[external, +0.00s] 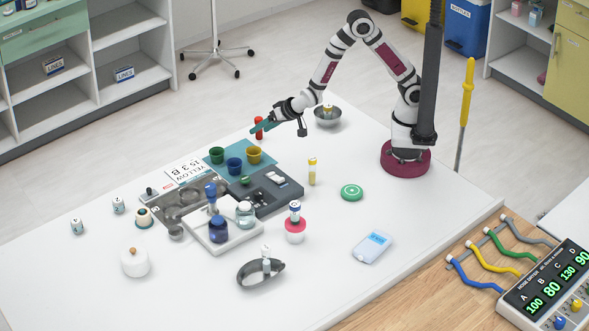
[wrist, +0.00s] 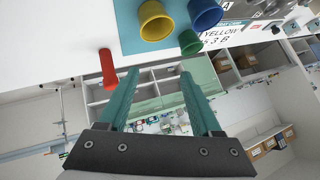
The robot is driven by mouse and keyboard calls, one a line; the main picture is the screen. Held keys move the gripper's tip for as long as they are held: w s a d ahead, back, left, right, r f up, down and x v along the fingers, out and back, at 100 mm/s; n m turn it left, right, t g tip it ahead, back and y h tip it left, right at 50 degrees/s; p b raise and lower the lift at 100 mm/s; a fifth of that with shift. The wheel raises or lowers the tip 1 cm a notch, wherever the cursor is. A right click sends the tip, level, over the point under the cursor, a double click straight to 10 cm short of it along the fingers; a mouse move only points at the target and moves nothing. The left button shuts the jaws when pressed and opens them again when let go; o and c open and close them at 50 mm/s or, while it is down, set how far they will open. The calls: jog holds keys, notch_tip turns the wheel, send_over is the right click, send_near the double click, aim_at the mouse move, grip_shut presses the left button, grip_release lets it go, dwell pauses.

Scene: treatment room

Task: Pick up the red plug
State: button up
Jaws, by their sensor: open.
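The red plug (external: 259,133) stands upright on the white table near its far edge, partly hidden behind my gripper in the external view. In the wrist view the red plug (wrist: 107,68) is a tapered red piece to the left of the left fingertip, not between the fingers. My gripper (external: 257,129) has teal fingers and is above the table close to the plug. In the wrist view my gripper (wrist: 158,74) is open, with nothing between its fingers. I cannot tell the exact gap between fingers and plug.
Green (external: 217,155), blue (external: 234,166) and yellow (external: 254,155) cups stand on a teal mat (external: 214,163) nearby. A steel bowl (external: 327,117) is to the right. The table's front left is mostly clear.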

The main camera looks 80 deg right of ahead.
aim_at(261, 140)
jog(key=d+f+h, duration=0.3)
jog(key=d+h, duration=0.1)
jog(key=s+d+f+h, duration=0.1)
jog(key=d+f+h, duration=0.1)
jog(key=shift+d+f+h, duration=0.3)
jog(key=shift+f+h, duration=0.05)
jog(key=shift+h, duration=0.05)
jog(key=shift+d+f, duration=0.1)
jog(key=shift+d, duration=0.25)
jog(key=shift+h, duration=0.3)
jog(key=x, duration=0.7)
jog(key=shift+w, duration=0.1)
grip_shut()
